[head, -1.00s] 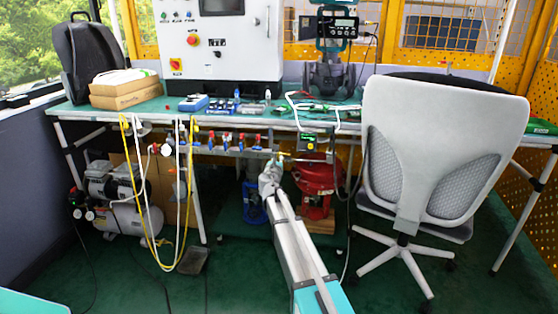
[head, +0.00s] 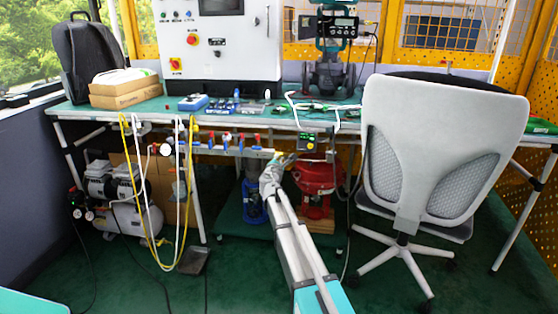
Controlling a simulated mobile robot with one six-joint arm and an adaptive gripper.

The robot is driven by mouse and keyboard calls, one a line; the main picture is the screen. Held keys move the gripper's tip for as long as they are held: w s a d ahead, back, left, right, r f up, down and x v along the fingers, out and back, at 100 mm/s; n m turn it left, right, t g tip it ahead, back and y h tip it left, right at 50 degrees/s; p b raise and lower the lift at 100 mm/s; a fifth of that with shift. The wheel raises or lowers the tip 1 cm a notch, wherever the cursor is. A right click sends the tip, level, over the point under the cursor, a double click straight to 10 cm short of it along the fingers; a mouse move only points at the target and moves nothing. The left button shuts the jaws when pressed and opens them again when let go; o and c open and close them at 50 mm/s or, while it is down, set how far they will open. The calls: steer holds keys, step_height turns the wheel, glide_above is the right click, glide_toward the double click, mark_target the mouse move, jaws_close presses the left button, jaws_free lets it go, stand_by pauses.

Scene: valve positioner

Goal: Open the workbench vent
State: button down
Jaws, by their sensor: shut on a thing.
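The workbench (head: 85,108) has a green top and runs across the picture. Under its front edge hangs a pipe manifold (head: 222,151) with several small red and blue valve handles. My gripper (head: 284,157) is at the manifold's right end, below the bench top. It is shut on a small part there, which I take to be the vent handle; the fingers and arm hide most of it. A small yellow part (head: 280,154) shows right at the fingertips. The exact handle angle is too small to tell.
A grey office chair (head: 445,150) stands close on the right of my arm. A red valve actuator (head: 318,175) and a blue device stand under the bench behind my arm. Yellow and white hoses (head: 182,230) hang at the left. The floor front left is mostly open.

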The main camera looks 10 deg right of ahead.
steer(key=m, duration=0.8)
steer(key=shift+d+f+m, duration=0.15)
steer(key=shift+m, duration=0.25)
steer(key=c, duration=0.7)
jaws_free()
steer(key=shift+s, duration=0.2)
steer(key=v, duration=1.1)
steer(key=shift+s, duration=0.3)
